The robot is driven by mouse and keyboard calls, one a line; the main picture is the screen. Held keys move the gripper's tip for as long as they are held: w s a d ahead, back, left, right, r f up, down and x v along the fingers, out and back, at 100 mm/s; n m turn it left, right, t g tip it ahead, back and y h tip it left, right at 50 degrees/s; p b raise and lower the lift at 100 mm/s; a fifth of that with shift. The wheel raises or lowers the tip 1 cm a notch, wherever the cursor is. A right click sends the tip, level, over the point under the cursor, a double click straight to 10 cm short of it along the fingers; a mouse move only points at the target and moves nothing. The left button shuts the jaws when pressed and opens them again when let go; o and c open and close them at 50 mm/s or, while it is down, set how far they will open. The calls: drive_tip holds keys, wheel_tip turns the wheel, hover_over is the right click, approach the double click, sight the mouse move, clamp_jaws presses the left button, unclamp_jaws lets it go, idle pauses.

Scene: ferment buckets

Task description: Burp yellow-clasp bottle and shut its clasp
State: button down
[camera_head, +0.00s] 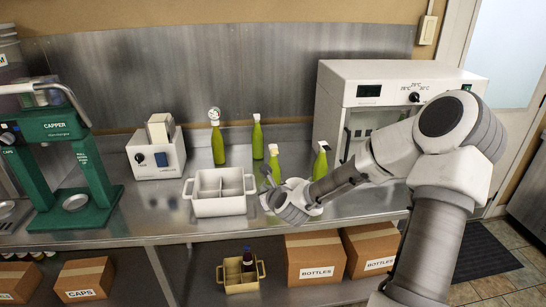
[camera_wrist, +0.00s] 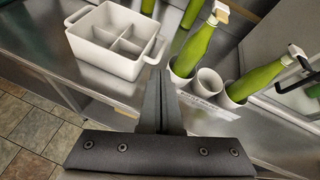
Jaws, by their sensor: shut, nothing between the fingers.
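Several green bottles stand on the steel counter, and I cannot clearly tell which has the yellow clasp. In the wrist view, one bottle (camera_wrist: 195,45) with a cream-coloured top stands in a white cup at the left of a holder (camera_wrist: 207,108). Another bottle (camera_wrist: 260,80) with a pale top stands in the right cup. The middle cup is empty. In the head view, these two (camera_head: 275,162) (camera_head: 320,165) stand partly behind my arm. My gripper (camera_wrist: 159,73) is shut and empty, in front of the holder and apart from both bottles. It is hard to make out in the head view.
A white divided crate (camera_head: 219,205) stands left of my gripper. Two more bottles (camera_head: 217,145) (camera_head: 257,141) stand farther back. A white device (camera_head: 157,155) and a green capper (camera_head: 75,170) stand left, a white cabinet (camera_head: 385,75) right. Boxes (camera_head: 316,258) sit on the lower shelf.

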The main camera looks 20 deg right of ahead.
sight(274, 149)
drive_tip(key=w+d+r+m+t+h, duration=0.1)
drive_tip(key=d+r+m+h, duration=0.1)
drive_tip(key=d+m, duration=0.3)
drive_tip(key=shift+n, duration=0.5)
drive_tip(key=x, duration=0.3)
drive_tip(key=p+x, duration=0.1)
drive_tip(key=x, duration=0.6)
drive_tip(key=shift+w+d+r+p, duration=0.15)
drive_tip(key=shift+d+p, duration=0.15)
drive_tip(key=shift+d, duration=0.15)
wheel_tip(274, 149, up, 3)
drive_tip(key=shift+f+p, duration=0.1)
drive_tip(key=shift+p, duration=0.45)
drive_tip(key=shift+r, duration=0.5)
drive_tip(key=shift+r+p, duration=0.15)
drive_tip(key=shift+p, duration=0.15)
drive_tip(key=shift+r+g+p, duration=0.15)
drive_tip(key=shift+g+p, duration=0.15)
drive_tip(key=shift+p, duration=0.1)
drive_tip(key=shift+r+p, duration=0.2)
drive_tip(key=shift+p, duration=0.1)
